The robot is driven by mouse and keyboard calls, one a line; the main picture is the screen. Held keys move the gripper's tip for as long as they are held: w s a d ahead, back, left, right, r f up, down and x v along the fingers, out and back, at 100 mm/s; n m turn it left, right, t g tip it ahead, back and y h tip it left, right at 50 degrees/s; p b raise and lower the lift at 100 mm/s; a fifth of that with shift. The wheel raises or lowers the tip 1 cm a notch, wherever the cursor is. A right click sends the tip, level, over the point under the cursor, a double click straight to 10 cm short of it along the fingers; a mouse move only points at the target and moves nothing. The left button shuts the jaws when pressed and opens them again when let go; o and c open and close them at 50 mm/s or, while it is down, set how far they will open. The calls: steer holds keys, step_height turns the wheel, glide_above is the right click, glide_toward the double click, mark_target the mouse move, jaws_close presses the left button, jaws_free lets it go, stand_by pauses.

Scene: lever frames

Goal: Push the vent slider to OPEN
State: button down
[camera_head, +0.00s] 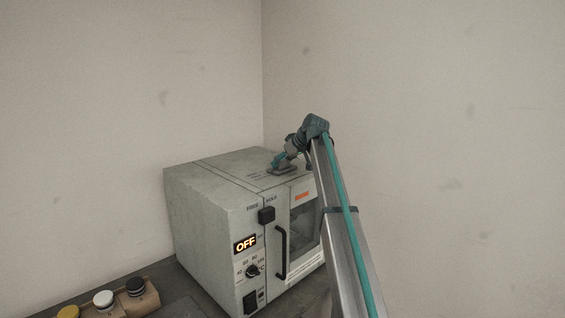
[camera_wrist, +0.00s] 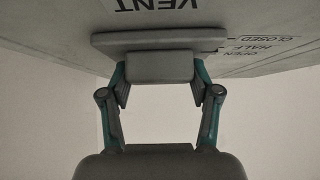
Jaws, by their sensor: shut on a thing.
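The vent slider is a grey block (camera_wrist: 160,66) on a flat grey plate (camera_wrist: 110,42), on top of a pale oven-like box (camera_head: 215,190). My gripper (camera_wrist: 160,88) is shut on the slider block, with one finger on each side of it in the wrist view. Upside-down labels VENT, CLOSED, HALF and OPEN show on the box top (camera_wrist: 60,30). The plate's right end is beside the CLOSED mark, the farthest from my wrist. In the head view my gripper (camera_head: 278,161) is at the slider plate (camera_head: 283,170); the fingertips are too small to make out.
The box front has an OFF display (camera_head: 245,243), a dial (camera_head: 252,271), a black latch (camera_head: 266,215) and a black door handle (camera_head: 281,252). Several coloured buttons sit on a wooden block (camera_head: 148,299) at lower left. Walls stand behind and right of the box.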

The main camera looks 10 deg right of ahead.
steer(key=w+a, duration=0.1)
steer(key=w+a+b, duration=0.1)
steer(key=w, duration=0.1)
steer(key=w+a+b, duration=0.1)
steer(key=shift+w, duration=0.25)
steer(key=shift+a+r, duration=0.1)
steer(key=c, duration=0.7)
jaws_free()
steer(key=o, duration=0.5)
steer(key=shift+w+a, duration=0.1)
steer(key=shift+c, duration=0.2)
steer(key=v, duration=1.2)
